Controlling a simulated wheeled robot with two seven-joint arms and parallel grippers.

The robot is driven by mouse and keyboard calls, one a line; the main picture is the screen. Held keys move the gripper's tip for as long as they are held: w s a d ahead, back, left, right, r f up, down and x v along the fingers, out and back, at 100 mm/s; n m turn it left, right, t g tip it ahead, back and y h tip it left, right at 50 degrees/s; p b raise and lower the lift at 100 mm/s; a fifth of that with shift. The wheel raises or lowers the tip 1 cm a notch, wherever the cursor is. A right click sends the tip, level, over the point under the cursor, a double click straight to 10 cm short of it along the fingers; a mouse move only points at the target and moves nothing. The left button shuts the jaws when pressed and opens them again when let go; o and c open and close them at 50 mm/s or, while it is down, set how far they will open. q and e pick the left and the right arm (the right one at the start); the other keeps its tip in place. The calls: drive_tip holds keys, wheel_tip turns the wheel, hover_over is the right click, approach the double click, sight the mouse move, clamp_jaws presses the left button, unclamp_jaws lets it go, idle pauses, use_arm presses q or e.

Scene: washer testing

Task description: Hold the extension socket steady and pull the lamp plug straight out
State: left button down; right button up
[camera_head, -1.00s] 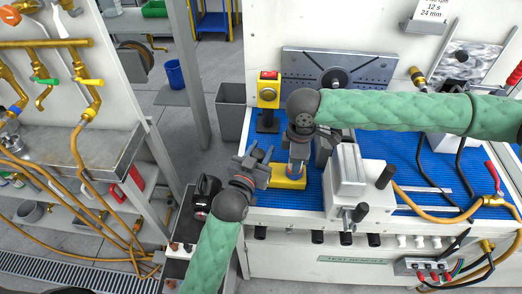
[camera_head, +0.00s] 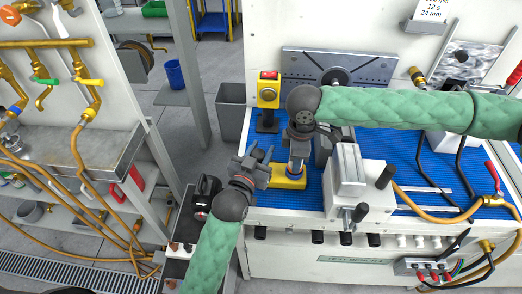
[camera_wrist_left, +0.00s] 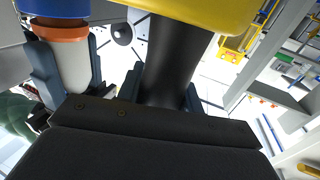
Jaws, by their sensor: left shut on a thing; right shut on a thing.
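The yellow extension socket (camera_head: 289,184) sits near the left end of the blue mat; its yellow body (camera_wrist_left: 195,12) also shows along the top of the left wrist view. My left gripper (camera_head: 254,163) is shut on the socket's black upright handle (camera_wrist_left: 172,60). My right gripper (camera_head: 298,158) comes down from above and is shut on the lamp plug. The plug's pale body (camera_wrist_left: 75,68) shows between that gripper's fingers, with an orange ring and a blue collar beside the yellow body. How deep the plug sits is hidden.
A grey clamp block (camera_head: 350,178) stands just right of the grippers. A yellow switch box with a red button (camera_head: 268,88) stands behind them. A grey bin (camera_head: 231,112) is at the back left. Open blue mat (camera_head: 400,165) lies to the right.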

drive_tip(key=shift+r, duration=2.1)
use_arm(q)
drive_tip(key=c, duration=0.8)
unclamp_jaws()
drive_tip(key=shift+c, duration=0.2)
drive_tip(key=v, duration=1.2)
use_arm(e)
drive_tip(key=shift+s, duration=0.1)
